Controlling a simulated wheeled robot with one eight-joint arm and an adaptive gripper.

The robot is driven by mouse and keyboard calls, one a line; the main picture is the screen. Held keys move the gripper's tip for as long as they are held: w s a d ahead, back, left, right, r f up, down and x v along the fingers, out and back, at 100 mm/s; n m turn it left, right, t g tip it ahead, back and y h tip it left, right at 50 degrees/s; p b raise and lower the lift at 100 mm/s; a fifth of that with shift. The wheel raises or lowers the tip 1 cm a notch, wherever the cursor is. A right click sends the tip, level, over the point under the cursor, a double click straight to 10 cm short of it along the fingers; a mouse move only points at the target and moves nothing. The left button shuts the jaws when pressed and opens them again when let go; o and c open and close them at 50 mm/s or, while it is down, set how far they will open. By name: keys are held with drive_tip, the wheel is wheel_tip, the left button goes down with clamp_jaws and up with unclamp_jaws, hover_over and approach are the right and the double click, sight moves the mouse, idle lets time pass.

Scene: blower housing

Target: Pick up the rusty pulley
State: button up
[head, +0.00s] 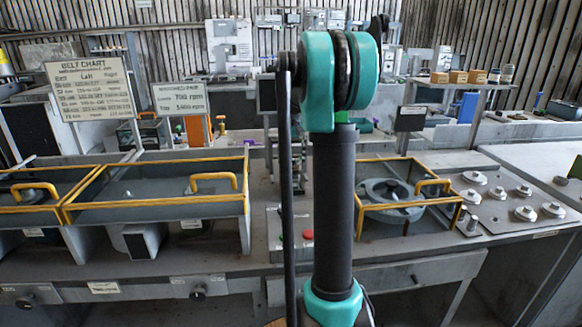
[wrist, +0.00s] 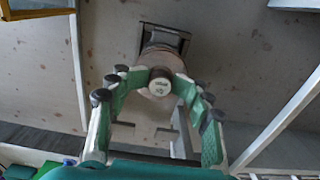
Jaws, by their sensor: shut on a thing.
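In the wrist view, my gripper (wrist: 156,84) has its green, dark-padded fingers closed in on both sides of a round, brownish-grey piece, which I take to be the rusty pulley (wrist: 151,84). In the head view, my upright arm fills the middle, and I cannot make out the gripper or the pulley.
Yellow-railed bays (head: 150,205) line the bench at left. Another railed bay at right holds a grey spoked wheel (head: 392,200). A plate with several metal knobs (head: 500,195) lies farther right. A belt chart sign (head: 90,90) stands at back left.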

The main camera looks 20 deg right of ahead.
sight(292, 159)
drive_tip(key=c, duration=0.4)
drive_tip(key=shift+c, duration=0.4)
drive_tip(key=shift+r, duration=0.4)
drive_tip(key=c, duration=0.4)
drive_tip(key=shift+r, duration=1.1)
clamp_jaws()
drive_tip(key=shift+r, duration=2.5)
drive_tip(key=s+a+r, duration=0.1)
drive_tip(key=s+r, duration=0.1)
drive_tip(key=s, duration=0.6)
drive_tip(key=shift+s+a, duration=0.4)
